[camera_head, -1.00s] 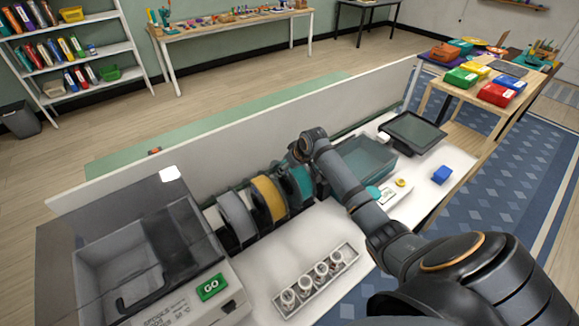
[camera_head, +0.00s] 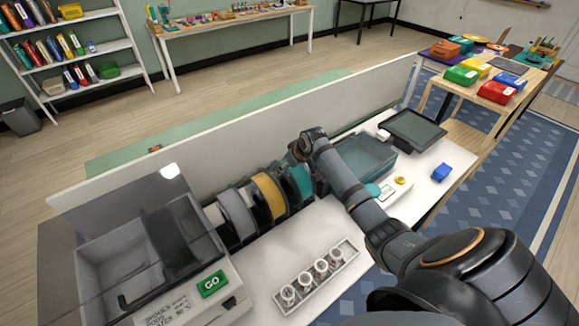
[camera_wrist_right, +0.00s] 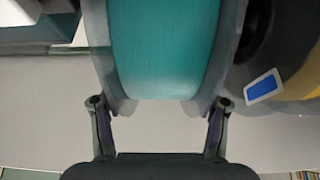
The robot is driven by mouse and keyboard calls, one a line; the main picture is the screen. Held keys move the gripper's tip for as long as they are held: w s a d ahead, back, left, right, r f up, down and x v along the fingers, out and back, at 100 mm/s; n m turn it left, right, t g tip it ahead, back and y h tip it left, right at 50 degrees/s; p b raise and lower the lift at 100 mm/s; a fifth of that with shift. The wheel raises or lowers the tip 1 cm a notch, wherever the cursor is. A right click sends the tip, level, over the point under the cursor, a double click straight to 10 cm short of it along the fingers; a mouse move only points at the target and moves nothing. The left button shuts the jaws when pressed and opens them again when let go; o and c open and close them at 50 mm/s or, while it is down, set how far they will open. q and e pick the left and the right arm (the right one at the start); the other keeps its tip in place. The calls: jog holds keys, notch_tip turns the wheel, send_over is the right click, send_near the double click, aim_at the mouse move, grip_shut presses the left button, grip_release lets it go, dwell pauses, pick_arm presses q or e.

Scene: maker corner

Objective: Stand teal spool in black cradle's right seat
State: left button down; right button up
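The teal spool (camera_head: 302,181) stands upright at the right end of the row in the black cradle (camera_head: 251,237), beside the yellow spool (camera_head: 268,194). It looks to be in the right seat, though its base is partly hidden. A grey spool (camera_head: 236,213) stands further left. My right gripper (camera_head: 303,150) is at the top of the teal spool. In the right wrist view, the teal spool (camera_wrist_right: 163,45) fills the top middle; the fingers of my right gripper (camera_wrist_right: 160,102) are spread wide, just outside its grey flanges, with small gaps. My left gripper is out of view.
A teal bin (camera_head: 366,165) and a dark tablet (camera_head: 413,129) are to the right of the cradle. A machine with a GO button (camera_head: 211,284) is at the left. A rack of small jars (camera_head: 316,275) lies in front. A low pale panel (camera_head: 250,137) runs behind.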

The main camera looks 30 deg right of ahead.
jog(key=o, duration=0.4)
jog(key=shift+s+f, duration=0.1)
jog(key=shift+f, duration=0.05)
jog(key=v, duration=1.2)
jog(key=shift+a, duration=0.1)
